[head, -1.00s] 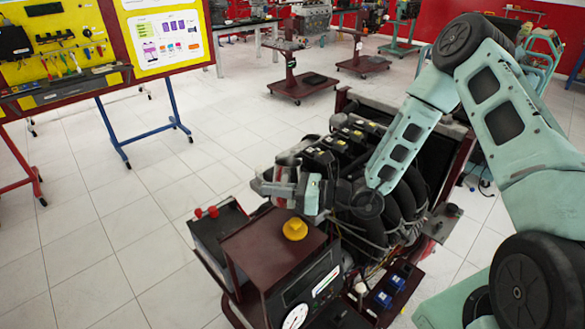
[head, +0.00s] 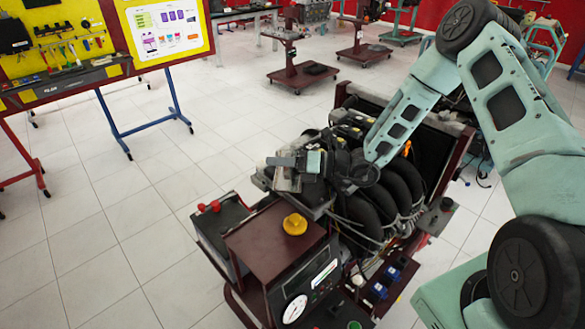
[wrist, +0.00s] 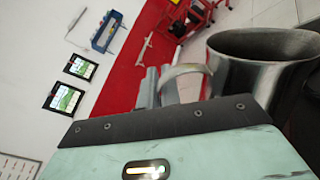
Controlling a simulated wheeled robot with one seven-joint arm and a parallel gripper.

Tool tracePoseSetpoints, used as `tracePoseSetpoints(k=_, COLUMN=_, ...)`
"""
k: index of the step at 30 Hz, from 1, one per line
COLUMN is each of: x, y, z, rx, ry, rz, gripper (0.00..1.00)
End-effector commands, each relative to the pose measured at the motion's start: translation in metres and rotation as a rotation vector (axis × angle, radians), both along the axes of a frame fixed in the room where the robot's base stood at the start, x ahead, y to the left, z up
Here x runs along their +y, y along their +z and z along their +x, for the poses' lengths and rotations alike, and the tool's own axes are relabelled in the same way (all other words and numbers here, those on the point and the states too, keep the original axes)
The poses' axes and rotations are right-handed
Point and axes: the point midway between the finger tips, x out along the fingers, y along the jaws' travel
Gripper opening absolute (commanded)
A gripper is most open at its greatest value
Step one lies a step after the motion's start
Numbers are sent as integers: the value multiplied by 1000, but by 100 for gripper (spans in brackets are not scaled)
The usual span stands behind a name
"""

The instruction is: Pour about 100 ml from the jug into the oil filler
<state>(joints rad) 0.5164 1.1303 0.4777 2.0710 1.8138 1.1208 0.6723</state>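The jug (wrist: 262,62) is a shiny metal vessel at the right of the wrist view, with its curved handle (wrist: 187,72) toward my fingers. My gripper (wrist: 163,88) appears shut on the handle, though the finger contact is partly hidden. In the head view my gripper (head: 312,164) holds the jug (head: 287,180) over the near left part of the engine (head: 385,185). The room looks slanted in the wrist view, so my wrist is rolled. The jug's contents do not show. I cannot make out the oil filler; my gripper and the jug cover that part of the engine.
A yellow cap (head: 294,224) sits on the dark red box (head: 262,240) in front of the engine. A battery with red terminals (head: 210,207) stands left of it. Thick black hoses (head: 405,185) lie right of my gripper. Open tiled floor (head: 120,215) is at the left.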

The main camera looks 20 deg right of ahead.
Motion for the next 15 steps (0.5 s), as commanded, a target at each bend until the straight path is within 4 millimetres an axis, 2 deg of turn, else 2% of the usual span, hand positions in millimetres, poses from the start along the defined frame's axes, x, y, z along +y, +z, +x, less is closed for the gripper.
tracePoseSetpoints(k=15, x=-3, y=2, z=7, rx=95, ry=1, rz=53, gripper=0)
